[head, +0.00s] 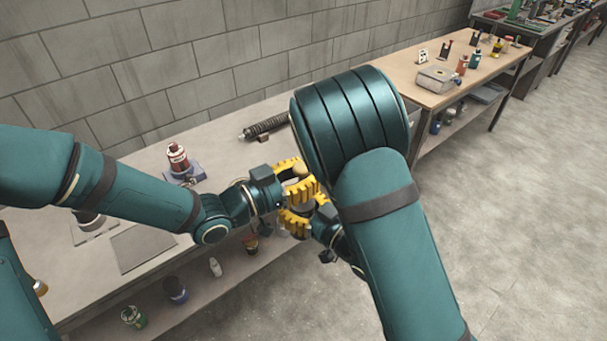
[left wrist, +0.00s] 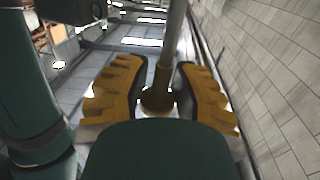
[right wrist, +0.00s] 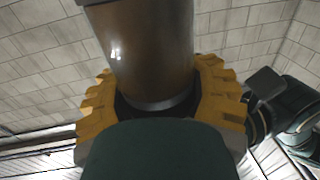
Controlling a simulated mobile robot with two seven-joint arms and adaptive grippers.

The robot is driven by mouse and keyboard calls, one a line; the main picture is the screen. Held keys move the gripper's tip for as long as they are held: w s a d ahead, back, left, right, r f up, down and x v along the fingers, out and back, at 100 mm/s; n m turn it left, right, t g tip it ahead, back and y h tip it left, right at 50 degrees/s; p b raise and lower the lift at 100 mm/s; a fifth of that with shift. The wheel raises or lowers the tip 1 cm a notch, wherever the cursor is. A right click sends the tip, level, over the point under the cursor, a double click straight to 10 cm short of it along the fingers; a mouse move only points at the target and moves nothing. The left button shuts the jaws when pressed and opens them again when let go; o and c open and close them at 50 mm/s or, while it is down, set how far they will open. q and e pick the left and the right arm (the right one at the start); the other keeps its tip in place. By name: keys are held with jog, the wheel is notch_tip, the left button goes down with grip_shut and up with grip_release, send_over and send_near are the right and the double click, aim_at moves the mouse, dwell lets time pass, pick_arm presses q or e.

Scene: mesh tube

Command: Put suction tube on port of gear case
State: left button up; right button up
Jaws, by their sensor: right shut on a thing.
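My right gripper (head: 303,212) is shut on a dark brown-grey cylinder (right wrist: 148,45). The cylinder fills the space between its yellow fingers in the right wrist view. My left gripper (head: 293,179) is just above it, with a small pale olive rounded part (head: 300,172) between its fingers. In the left wrist view a thin brown-grey rod (left wrist: 172,45) with a wider round foot (left wrist: 157,100) stands between the fingers; whether they press on it is unclear. Which part is the suction tube and which the gear case, and whether they touch, I cannot tell. My right arm hides part of this area.
A black ribbed rod (head: 265,127) lies on the bench (head: 225,128) near the wall. A red-brown bottle-like thing (head: 177,157) stands on a blue-grey base. Several bottles are on the shelf below. A wooden table (head: 404,74) with a grey box (head: 437,80) stands at the right.

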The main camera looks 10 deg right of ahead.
dwell(0.3)
jog(key=o, duration=1.5)
jog(key=shift+o, duration=0.2)
